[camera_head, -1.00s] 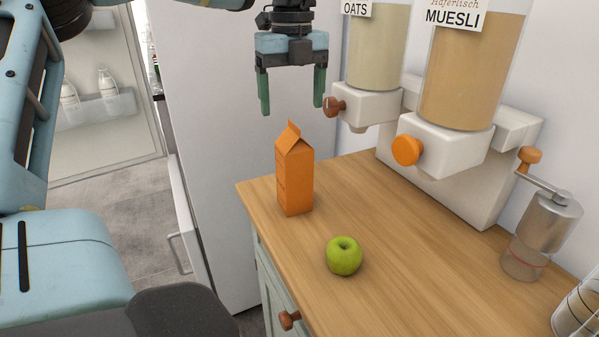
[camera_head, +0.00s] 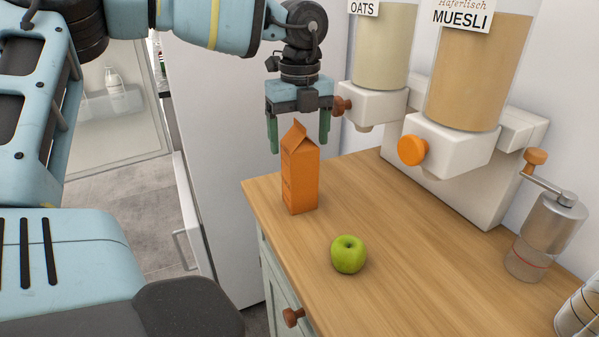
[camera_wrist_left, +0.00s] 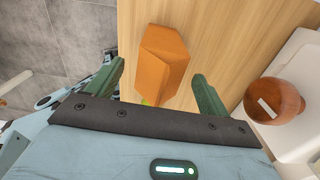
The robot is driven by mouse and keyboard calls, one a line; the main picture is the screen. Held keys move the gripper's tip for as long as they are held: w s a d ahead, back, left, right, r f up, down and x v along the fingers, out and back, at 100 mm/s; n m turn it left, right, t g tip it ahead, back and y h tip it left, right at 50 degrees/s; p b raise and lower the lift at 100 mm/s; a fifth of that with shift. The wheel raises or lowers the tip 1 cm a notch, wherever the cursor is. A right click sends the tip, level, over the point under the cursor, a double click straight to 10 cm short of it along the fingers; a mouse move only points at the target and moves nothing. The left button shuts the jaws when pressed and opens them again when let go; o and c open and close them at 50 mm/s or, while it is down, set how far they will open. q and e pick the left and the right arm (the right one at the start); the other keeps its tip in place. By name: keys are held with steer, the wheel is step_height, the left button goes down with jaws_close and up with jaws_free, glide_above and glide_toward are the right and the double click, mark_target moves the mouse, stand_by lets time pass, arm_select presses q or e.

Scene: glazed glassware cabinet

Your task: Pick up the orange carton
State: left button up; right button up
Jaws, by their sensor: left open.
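The orange carton (camera_head: 300,176) stands upright on the wooden worktop near its back left corner. Its gabled top points up. My left gripper (camera_head: 299,147) is open, pointing down, with its green fingers at the height of the carton's top, one to each side of it in the head view. In the left wrist view the carton (camera_wrist_left: 162,64) lies between and just beyond the two fingertips (camera_wrist_left: 158,80), and nothing is gripped. My right gripper is not in view.
A green apple (camera_head: 348,254) sits on the worktop (camera_head: 420,270) in front of the carton. Oats (camera_head: 383,50) and muesli (camera_head: 474,75) dispensers stand at the back, their knobs close to the gripper's right. A grinder (camera_head: 548,235) is at right. A white fridge-like panel (camera_head: 215,140) is at left.

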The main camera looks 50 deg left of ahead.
arm_select(q)
jaws_close()
stand_by(0.4)
steer(key=shift+r, duration=0.1)
